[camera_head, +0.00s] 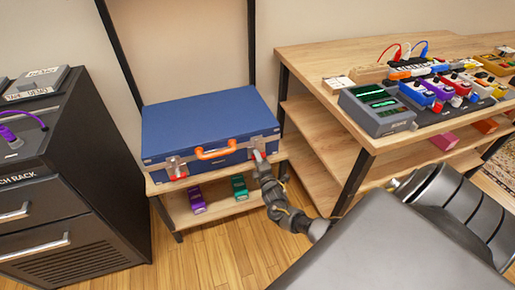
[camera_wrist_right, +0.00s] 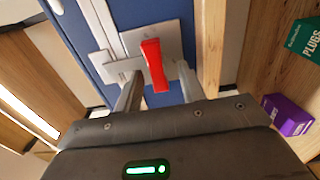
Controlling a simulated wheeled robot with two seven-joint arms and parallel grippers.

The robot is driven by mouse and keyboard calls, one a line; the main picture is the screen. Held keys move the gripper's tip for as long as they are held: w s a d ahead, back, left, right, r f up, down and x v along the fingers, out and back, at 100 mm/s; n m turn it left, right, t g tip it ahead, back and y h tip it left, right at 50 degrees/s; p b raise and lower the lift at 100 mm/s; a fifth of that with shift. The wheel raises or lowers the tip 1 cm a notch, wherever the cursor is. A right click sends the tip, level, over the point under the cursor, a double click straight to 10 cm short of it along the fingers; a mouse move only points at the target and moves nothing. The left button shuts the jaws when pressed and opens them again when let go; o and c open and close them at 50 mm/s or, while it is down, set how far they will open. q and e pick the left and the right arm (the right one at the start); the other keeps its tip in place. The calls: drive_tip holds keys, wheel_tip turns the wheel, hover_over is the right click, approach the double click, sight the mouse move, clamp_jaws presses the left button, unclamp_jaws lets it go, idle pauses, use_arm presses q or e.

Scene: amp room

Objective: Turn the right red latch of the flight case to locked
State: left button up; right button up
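The blue flight case (camera_head: 205,125) lies closed on a low wooden shelf, with an orange handle (camera_head: 216,150) on its front. A red latch (camera_head: 177,168) shows left of the handle. In the right wrist view the red latch (camera_wrist_right: 154,64) stands out from a metal plate on the blue case (camera_wrist_right: 75,30). My right gripper (camera_wrist_right: 158,82) is open, one finger on each side of the latch, with gaps visible. My left gripper is not in view.
A wooden bench (camera_head: 330,60) with effect pedals and a grey device (camera_head: 377,108) stands to the right. A black rack (camera_head: 75,190) stands to the left. Purple (camera_head: 196,200) and green (camera_head: 239,187) boxes sit on the shelf below the case.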

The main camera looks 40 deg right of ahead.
drive_tip(key=shift+a, duration=0.1)
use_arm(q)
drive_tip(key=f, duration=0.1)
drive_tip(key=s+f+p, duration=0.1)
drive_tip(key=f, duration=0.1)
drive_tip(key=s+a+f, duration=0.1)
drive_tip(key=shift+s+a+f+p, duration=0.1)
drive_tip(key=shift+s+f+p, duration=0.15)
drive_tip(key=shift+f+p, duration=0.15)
use_arm(e)
drive_tip(key=v, duration=1)
drive_tip(key=shift+s+a, duration=0.2)
drive_tip(key=shift+s, duration=0.15)
